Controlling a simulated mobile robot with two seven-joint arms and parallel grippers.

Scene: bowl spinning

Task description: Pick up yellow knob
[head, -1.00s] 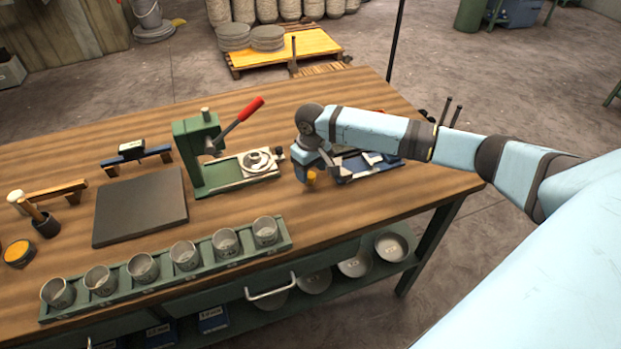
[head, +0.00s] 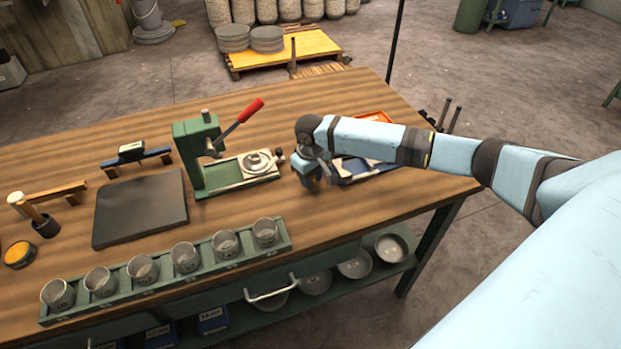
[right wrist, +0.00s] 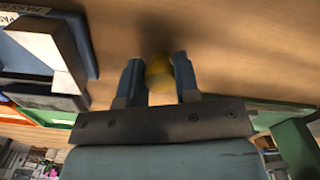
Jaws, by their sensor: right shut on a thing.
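In the right wrist view the yellow knob (right wrist: 159,74) sits between the two blue fingers of my right gripper (right wrist: 158,80). The fingers are shut on it from both sides, and the wooden table top lies beyond it. In the head view my right gripper (head: 308,180) points down at the table, just right of the green press. The knob is hidden there by the gripper and wrist. My left gripper is not in view.
The green press (head: 197,157) with a red lever stands just left of my right gripper. A blue tray (head: 365,166) lies close on its right. A rack of metal cups (head: 170,272) runs along the front edge. A dark slab (head: 140,208) lies further left.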

